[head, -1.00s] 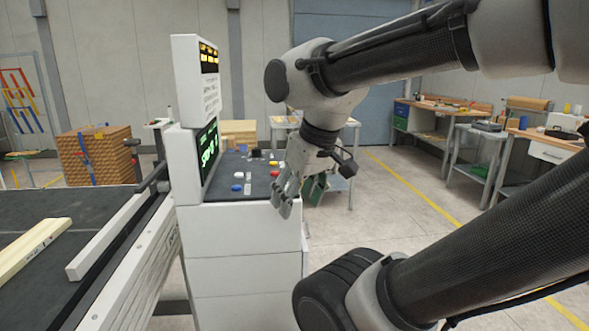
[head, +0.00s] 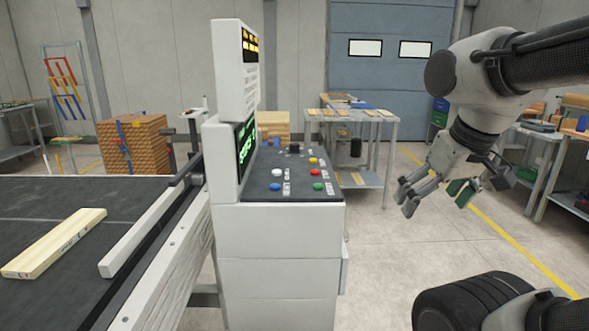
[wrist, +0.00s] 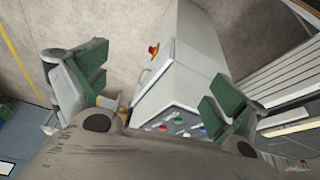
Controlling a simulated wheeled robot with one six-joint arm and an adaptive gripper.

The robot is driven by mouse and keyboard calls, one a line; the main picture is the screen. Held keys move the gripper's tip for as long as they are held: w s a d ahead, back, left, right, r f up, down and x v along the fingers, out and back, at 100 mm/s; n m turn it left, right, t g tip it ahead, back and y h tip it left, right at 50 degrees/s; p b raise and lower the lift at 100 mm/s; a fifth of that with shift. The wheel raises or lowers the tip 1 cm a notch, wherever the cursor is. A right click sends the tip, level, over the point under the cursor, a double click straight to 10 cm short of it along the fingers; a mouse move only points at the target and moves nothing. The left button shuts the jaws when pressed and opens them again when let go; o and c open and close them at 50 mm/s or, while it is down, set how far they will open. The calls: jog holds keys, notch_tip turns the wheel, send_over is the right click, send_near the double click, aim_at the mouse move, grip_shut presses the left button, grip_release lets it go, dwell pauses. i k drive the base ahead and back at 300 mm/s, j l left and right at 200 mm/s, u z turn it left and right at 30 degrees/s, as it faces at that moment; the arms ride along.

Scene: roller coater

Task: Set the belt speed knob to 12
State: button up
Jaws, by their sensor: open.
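A black knob (head: 294,148) stands at the far end of the dark sloped control panel (head: 262,206) in the head view; its markings are too small to read. White, blue, yellow, red and green buttons sit nearer on the panel. A screen with green text (head: 246,148) stands at the panel's left, its text unreadable. My gripper (head: 436,200) is open and empty, in the air to the right of the console and apart from it. In the wrist view my gripper's fingers (wrist: 155,85) are spread, with the console (wrist: 185,75) beyond them. I cannot make out the knob there.
A roller table (head: 40,200) with a wooden board (head: 55,243) is left of the console. A red emergency button (wrist: 153,51) shows on the cabinet in the wrist view. A work table (head: 350,118) stands behind. The floor right of the console is open.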

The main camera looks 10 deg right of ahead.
aim_at(294, 148)
jog(key=i+j+z, duration=0.45)
jog(key=i+j, duration=0.4)
jog(key=j, duration=0.1)
